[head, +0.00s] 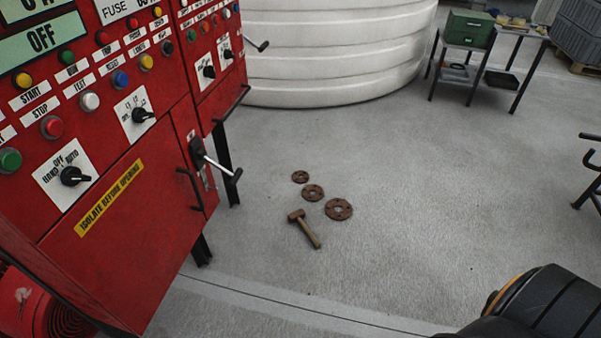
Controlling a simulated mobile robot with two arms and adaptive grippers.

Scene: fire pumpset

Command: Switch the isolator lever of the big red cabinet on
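The big red cabinet (160,205) stands at the left, its front covered with buttons, rotary knobs and labels. Its isolator lever (218,166) is on the right part of the front, beside the yellow "ISOLATE BEFORE OPENING" label (110,197). The lever is a silver rod with a black grip, sticking out from a dark mount and sloping slightly down to the right. A sign at the cabinet's upper left reads "OFF". Neither gripper shows; a black rounded part with an orange edge at the lower right seems to be mine.
A second red cabinet (200,22) with a similar lever (257,46) stands behind. A hammer (304,228) and three rusty flanges (313,193) lie on the floor right of the cabinet. A white tank (335,50) and a workbench (490,50) stand behind. Open floor lies centre-right.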

